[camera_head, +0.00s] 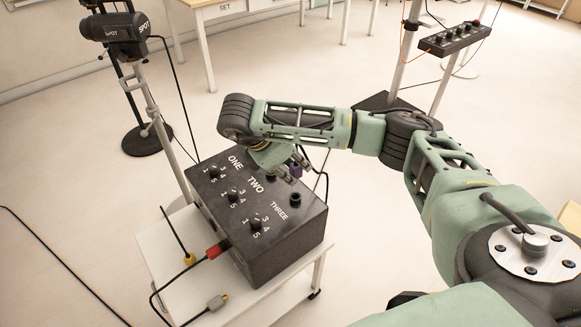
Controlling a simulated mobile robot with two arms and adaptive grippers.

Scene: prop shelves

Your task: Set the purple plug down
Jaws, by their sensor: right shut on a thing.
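The purple plug (296,170) is held in my right gripper (290,172), which is shut on it above the back right part of the black box's top. A dark cable hangs from the plug on the right side. The black box (282,246) has three knobs labelled ONE, TWO and THREE, and dark round sockets, one (295,199) just below the plug in the picture. I cannot tell whether the plug touches the box. My left gripper is not in view.
The box stands on a small white table (158,246). A red plug (216,250) sits at the box's front side. A yellow plug (190,258) and a grey plug (217,301) lie on bare tabletop. A spot lamp (115,27) stands behind left.

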